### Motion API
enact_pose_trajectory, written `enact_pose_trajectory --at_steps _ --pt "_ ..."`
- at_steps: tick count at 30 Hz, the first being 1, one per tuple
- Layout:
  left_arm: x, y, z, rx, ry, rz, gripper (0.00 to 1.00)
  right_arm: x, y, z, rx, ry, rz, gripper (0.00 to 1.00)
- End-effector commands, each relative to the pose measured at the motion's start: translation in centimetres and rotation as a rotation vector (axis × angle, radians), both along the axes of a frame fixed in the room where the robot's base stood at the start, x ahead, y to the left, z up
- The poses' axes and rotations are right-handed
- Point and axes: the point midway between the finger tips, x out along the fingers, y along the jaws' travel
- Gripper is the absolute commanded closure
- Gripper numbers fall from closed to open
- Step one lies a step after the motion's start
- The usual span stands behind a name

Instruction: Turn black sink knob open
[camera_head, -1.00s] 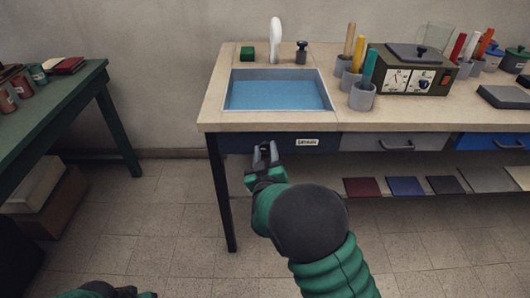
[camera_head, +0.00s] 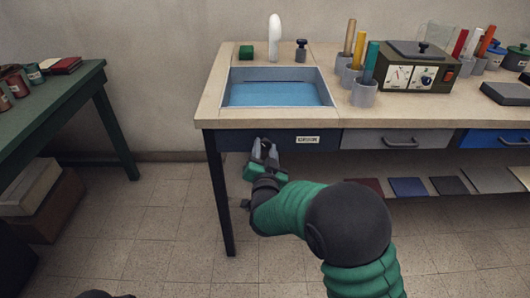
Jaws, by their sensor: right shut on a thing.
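The sink (camera_head: 240,98) holds blue water and is set into the beige counter. A white faucet (camera_head: 275,32) stands behind it. The black knob (camera_head: 301,48) stands upright on the counter, right of the faucet. My right gripper (camera_head: 262,146) is below the counter edge, in front of the dark blue drawer front (camera_head: 226,141) under the sink. It is shut on what looks like the drawer's handle, mostly hidden by the fingers. It is well apart from the black knob. Only a dark sliver of what may be my left arm shows at the bottom left; its jaws cannot be seen.
Grey cups with coloured sticks (camera_head: 363,94) and a dial box (camera_head: 420,75) stand right of the sink. A green table (camera_head: 60,105) is at the left. Floor between the tables is clear.

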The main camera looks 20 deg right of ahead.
Motion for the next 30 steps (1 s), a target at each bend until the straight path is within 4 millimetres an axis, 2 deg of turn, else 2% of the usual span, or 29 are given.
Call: enact_pose_trajectory --at_steps 1,9,24,25,30 --pt "0.0 0.0 -0.4 0.0 0.0 0.0 0.64 -0.15 0.14 -0.99 0.025 0.012 0.004 1.0" --pt "0.0 0.0 -0.82 0.0 0.0 0.0 0.64 -0.14 0.25 -0.91 0.109 -0.012 0.005 1.0" --pt "0.0 0.0 -0.85 0.0 0.0 0.0 0.64 -0.14 0.25 -0.83 0.126 -0.017 0.005 1.0" --pt "0.01 0.0 -0.85 0.0 0.0 0.0 0.64 -0.14 0.25 -0.83 0.127 -0.016 0.005 0.62" --pt "0.0 0.0 -0.84 0.0 0.0 0.0 0.64 -0.1 0.17 -0.55 0.126 -0.023 0.004 0.43"
